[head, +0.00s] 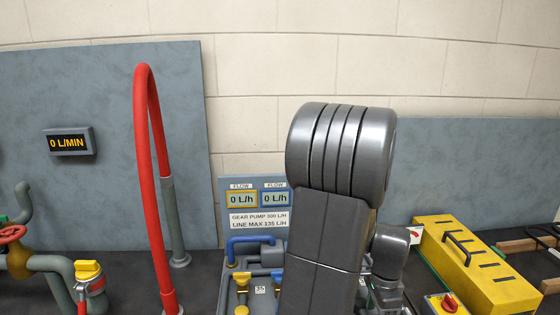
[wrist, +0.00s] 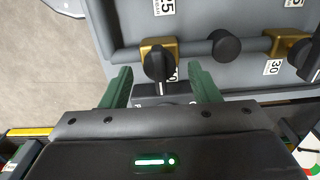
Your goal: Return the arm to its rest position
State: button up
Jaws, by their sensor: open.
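My arm stands folded up in the middle of the head view, its grey links hiding part of the bench behind it. My gripper (wrist: 161,74) shows in the wrist view with two green fingers spread apart and nothing held between them. A black knob on a brass valve (wrist: 158,62) appears between the fingertips, with visible gaps on both sides. How far the knob is from the fingers in depth I cannot tell. My gripper cannot be made out in the head view.
A red hose (head: 145,180) arches left of my arm. A flow display panel (head: 258,200) stands behind it. A yellow box (head: 475,265) is at right, a yellow-handled valve (head: 88,270) at left. Another brass valve (wrist: 290,45) lies right in the wrist view.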

jog(key=shift+f, duration=0.65)
jog(key=shift+r, duration=0.15)
